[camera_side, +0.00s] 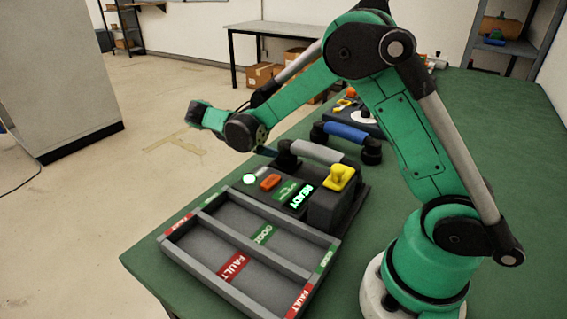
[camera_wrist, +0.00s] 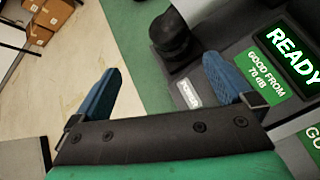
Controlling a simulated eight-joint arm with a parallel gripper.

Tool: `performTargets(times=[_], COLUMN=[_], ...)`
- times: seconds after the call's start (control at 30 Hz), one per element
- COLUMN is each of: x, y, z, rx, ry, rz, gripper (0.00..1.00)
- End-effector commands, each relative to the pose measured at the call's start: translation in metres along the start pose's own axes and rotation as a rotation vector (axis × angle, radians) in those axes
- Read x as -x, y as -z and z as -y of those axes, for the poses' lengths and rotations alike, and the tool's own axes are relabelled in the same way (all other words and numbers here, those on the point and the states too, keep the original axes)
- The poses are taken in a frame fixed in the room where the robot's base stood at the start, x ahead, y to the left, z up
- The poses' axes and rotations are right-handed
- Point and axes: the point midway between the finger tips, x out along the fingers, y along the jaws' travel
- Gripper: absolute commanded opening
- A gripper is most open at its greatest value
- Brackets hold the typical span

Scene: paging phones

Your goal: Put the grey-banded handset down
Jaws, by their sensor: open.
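The grey-banded handset (camera_side: 318,152) has black ends and lies across the back of the test unit (camera_side: 334,208) in the side view. In the wrist view its black end (camera_wrist: 172,38) shows at the top, with part of the grey band beside it. My gripper (camera_side: 268,151) is open and empty, left of the handset's left end. In the wrist view the blue fingers of my gripper (camera_wrist: 163,82) are spread apart, and the handset is beyond them. The yellow knob partly hides the handset's right end in the side view.
A blue-banded handset (camera_side: 345,132) lies behind. The test unit has a lit READY display (camera_side: 301,197), an orange button (camera_side: 270,181) and a yellow knob (camera_side: 340,176). In front, a grey tray (camera_side: 215,240) has empty GOOD and FAULT compartments. The green bench (camera_side: 500,130) is clear at right.

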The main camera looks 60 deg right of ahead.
Motion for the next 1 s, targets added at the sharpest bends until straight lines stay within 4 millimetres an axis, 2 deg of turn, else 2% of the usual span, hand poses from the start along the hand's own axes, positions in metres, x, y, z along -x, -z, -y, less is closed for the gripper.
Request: performTargets(times=[0.13, 0.37, 0.47, 0.8, 1.0], x=[-0.023, -0.038, -0.045, -0.086, -0.092], y=[0.016, 0.026, 0.024, 0.01, 0.009], z=[0.002, 0.01, 0.012, 0.015, 0.015], rx=[0.153, 0.259, 0.266, 0.266, 0.267], ry=[0.053, 0.114, 0.121, 0.121, 0.118], rz=[0.172, 0.294, 0.305, 0.303, 0.302], gripper=[1.0, 1.0, 1.0, 1.0, 1.0])
